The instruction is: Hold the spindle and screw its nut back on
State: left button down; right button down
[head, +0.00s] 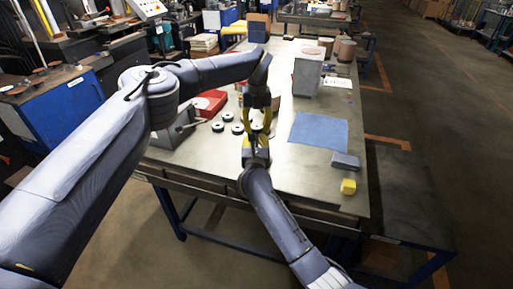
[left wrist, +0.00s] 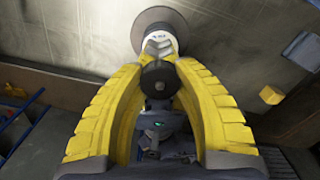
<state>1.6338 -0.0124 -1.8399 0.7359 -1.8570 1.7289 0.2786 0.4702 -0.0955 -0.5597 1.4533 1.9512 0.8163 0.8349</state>
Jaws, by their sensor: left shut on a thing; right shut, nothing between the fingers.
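My left gripper (head: 258,128) reaches down over the middle of the table. In the left wrist view its yellow fingers (left wrist: 158,52) close at their tips on a small pale part, which I take to be the spindle (left wrist: 161,40). A wide dark disc (left wrist: 152,17) shows just beyond the tips. A dark round piece (left wrist: 160,78) sits between the fingers nearer the camera; I cannot tell if it is the nut. My right gripper (head: 256,148) comes up from the front, close beneath the left one, shut and empty. In the head view the fingers hide the spindle.
Several flap discs (head: 228,117) lie left of the grippers, near a red box (head: 211,101) and a grey fixture (head: 176,132). A blue mat (head: 318,131), a grey-blue block (head: 345,161) and a yellow block (head: 348,187) lie right. A grey box (head: 306,77) stands behind. The front right is mostly clear.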

pick_arm(q)
jog(key=c, duration=0.9)
grip_release()
notch_tip(320, 180, up, 12)
pick_arm(e)
jog(key=c, duration=1.7)
grip_release()
jog(key=shift+s, duration=0.1)
jog(key=s, duration=1.2)
jog(key=shift+a, duration=0.2)
jog(key=shift+w, duration=0.1)
